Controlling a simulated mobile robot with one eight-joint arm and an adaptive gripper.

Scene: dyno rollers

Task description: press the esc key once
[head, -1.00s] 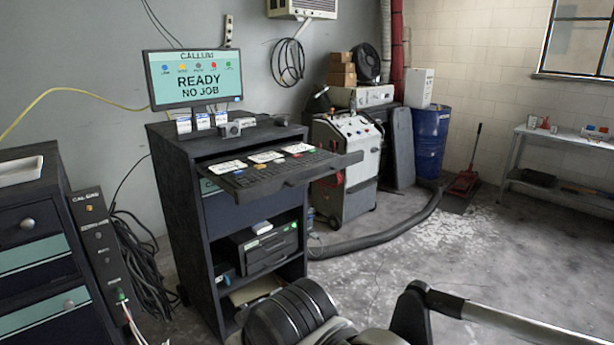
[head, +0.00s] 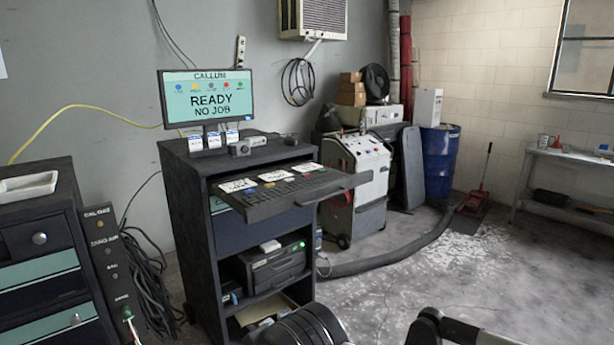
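A dark keyboard (head: 290,192) lies on a pulled-out tray (head: 338,187) of a dark cabinet, with several white cards along its back edge. The single esc key is too small to make out. A monitor (head: 207,98) on top of the cabinet reads "CALLUM", "READY" and "NO JOB". Dark parts of my own arm show at the bottom edge, well below and in front of the keyboard. My gripper's fingers cannot be made out.
A drawer cabinet (head: 38,240) with a white tray stands at the left. A printer (head: 275,264) sits on a shelf below the keyboard. A machine cart (head: 355,185), a blue drum (head: 438,168) and a floor hose (head: 385,262) lie to the right. Open floor is at the lower right.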

